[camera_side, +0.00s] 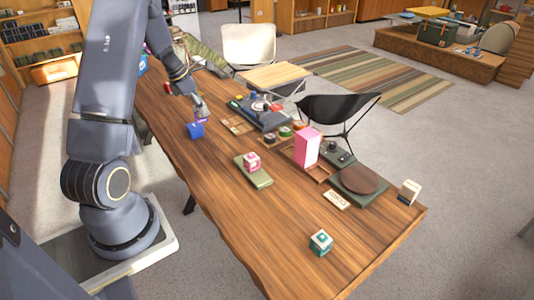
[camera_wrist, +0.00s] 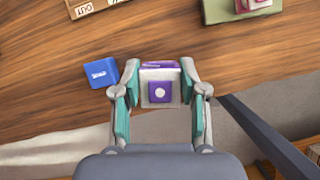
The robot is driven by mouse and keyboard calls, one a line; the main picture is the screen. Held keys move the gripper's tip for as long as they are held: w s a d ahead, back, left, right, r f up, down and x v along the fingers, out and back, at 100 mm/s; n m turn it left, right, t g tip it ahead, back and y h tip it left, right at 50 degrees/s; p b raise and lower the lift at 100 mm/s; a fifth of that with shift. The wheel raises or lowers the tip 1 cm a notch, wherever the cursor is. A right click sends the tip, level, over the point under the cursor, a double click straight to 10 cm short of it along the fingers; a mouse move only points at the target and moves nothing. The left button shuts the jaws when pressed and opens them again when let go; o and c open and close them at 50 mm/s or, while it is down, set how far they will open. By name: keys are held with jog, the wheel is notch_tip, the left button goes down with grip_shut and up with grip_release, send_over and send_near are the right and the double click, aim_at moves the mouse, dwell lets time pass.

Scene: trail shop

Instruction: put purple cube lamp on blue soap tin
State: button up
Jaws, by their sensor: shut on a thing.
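The purple cube lamp (camera_wrist: 160,88), white with purple faces, is held between the fingers of my gripper (camera_wrist: 160,100) in the wrist view. In the side view only a small purple part of the lamp (camera_side: 202,120) shows below my gripper (camera_side: 200,112). The blue soap tin (camera_side: 195,131) stands on the wooden table just below and in front of the lamp there. In the wrist view the soap tin (camera_wrist: 101,73) lies just left of the gripper, tilted in the picture, with white lettering. The lamp's height above the table is hard to tell.
A pink-and-white cube (camera_side: 252,161) sits on a green case (camera_side: 253,174). A pink box (camera_side: 307,148) and a teal cube (camera_side: 321,242) stand farther right on the table (camera_side: 225,215). A wooden OUT tag (camera_wrist: 82,9) lies beyond the tin. Table around the tin is mostly clear.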

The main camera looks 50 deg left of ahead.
jog(key=s+a+r+n, duration=0.2)
jog(key=s, duration=0.4)
jog(key=y, duration=0.1)
send_over(196, 125)
jog(key=shift+n, duration=0.3)
jog(key=f, duration=0.7)
jog(key=shift+s+d+f, duration=0.2)
jog(key=shift+s+d, duration=0.05)
jog(key=shift+w+a+f, duration=0.2)
jog(key=shift+w+f, duration=0.05)
jog(key=shift+f, duration=0.15)
jog(key=shift+w+a+f, duration=0.1)
jog(key=shift+f, duration=1.55)
jog(key=shift+f, duration=0.1)
jog(key=o, duration=1.2)
jog(key=shift+c, duration=0.2)
